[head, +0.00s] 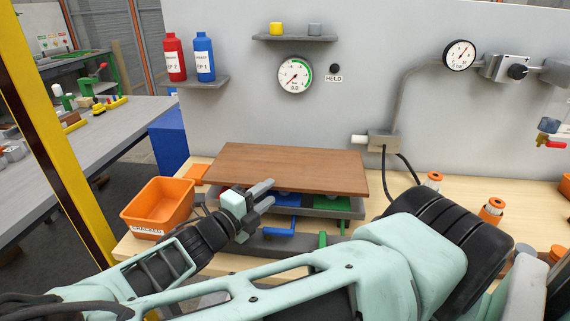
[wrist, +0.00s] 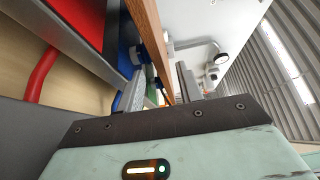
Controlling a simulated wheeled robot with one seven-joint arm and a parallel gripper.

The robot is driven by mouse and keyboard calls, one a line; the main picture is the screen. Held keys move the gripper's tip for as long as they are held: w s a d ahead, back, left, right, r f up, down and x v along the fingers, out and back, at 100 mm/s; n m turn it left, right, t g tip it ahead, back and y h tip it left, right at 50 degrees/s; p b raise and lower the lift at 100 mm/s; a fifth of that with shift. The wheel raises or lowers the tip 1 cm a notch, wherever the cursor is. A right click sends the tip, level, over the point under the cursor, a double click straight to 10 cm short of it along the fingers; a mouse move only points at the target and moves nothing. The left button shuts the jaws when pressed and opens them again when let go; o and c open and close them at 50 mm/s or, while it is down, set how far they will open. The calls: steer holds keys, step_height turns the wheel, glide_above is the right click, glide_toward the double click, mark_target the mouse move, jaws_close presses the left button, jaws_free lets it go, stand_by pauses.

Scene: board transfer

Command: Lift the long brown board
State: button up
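The long brown board (head: 290,165) lies flat across a grey fixture on the light wooden bench. My gripper (head: 269,193) is at the board's front edge, left of its middle. One finger shows at the board's top side and the other below its edge. In the wrist view, the board's edge (wrist: 150,35) runs between the two fingers of my gripper (wrist: 162,82). The fingers are apart, with some space beside the board, so the gripper looks open. Contact with the board cannot be made out.
The grey fixture (head: 338,208) holds blue and green parts under the board. An orange bin (head: 158,204) stands left. A pipe box (head: 384,141) with hanging cables is behind the board's right end. Orange-capped pieces (head: 492,208) stand right. A shelf (head: 295,38) and gauge are on the wall above.

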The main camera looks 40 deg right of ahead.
steer(key=shift+w+d, duration=0.15)
steer(key=shift+d, duration=1.05)
jaws_close()
step_height(320, 180, up, 16)
steer(key=p, duration=1)
